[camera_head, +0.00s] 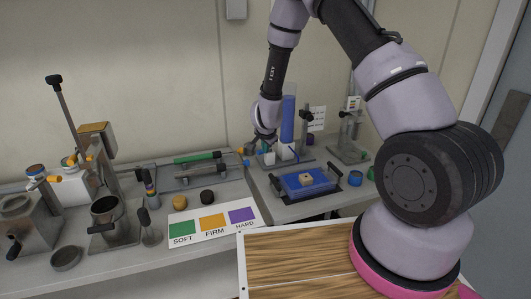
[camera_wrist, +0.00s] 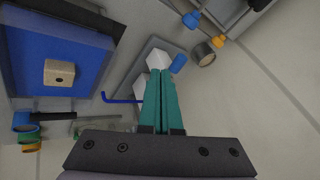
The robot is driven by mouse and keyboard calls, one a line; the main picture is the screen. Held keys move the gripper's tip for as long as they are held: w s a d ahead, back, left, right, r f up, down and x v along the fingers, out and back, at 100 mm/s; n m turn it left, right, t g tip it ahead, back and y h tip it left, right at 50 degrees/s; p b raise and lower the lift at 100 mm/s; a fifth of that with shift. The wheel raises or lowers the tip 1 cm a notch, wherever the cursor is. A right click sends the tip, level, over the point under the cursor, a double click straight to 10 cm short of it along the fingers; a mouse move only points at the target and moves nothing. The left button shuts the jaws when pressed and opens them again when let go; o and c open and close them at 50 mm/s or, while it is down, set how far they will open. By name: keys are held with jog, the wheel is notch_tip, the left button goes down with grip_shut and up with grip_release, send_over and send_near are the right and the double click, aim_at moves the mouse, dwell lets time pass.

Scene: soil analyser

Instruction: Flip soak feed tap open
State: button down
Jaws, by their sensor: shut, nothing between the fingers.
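My gripper (camera_wrist: 160,75) is shut, its two teal fingers side by side with nothing between them. In the head view my gripper (camera_head: 257,146) is low, beside the clear blue column (camera_head: 287,120). White blocks (camera_wrist: 157,61) lie at and behind the fingertips; contact cannot be told. A small blue tab (camera_wrist: 178,64) sits just right of the tips. A thin bent blue rod (camera_wrist: 122,99) lies left of the fingers. I cannot tell which blue part is the soak feed tap, or how it is turned.
A blue tray (camera_head: 325,184) holding a pale cube (camera_head: 306,179) stands in front of the column. It also shows in the wrist view (camera_wrist: 88,55). Metal stands (camera_head: 347,135) rise at the right. A SOFT/FIRM/HARD card (camera_head: 190,226) lies front left.

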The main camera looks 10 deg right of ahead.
jog(key=v, duration=0.6)
jog(key=shift+a, duration=0.3)
jog(key=shift+r, duration=0.15)
